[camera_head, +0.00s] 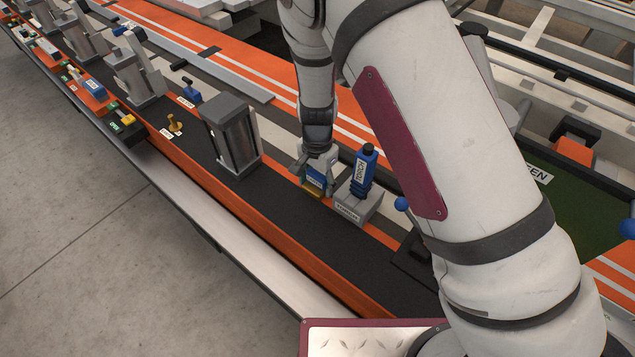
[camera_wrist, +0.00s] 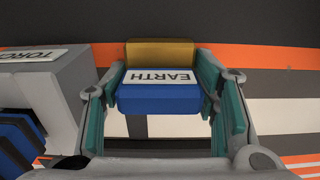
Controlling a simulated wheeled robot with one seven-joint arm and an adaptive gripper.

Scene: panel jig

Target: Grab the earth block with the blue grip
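The earth block has a blue grip with a white EARTH label and a brass-coloured base; it shows in the wrist view (camera_wrist: 160,95) and, partly covered, in the head view (camera_head: 316,178). It sits at the dark bench strip beside the orange edge. My gripper (camera_head: 315,180) is over it from above. The block's underside is hidden.
A grey holder (camera_head: 359,206) with a blue torque tool (camera_head: 363,170) stands close beside my gripper. A grey upright block (camera_head: 231,136) stands further left on the bench. A brass piece (camera_head: 174,123) and clamps lie beyond. The dark strip in front is clear.

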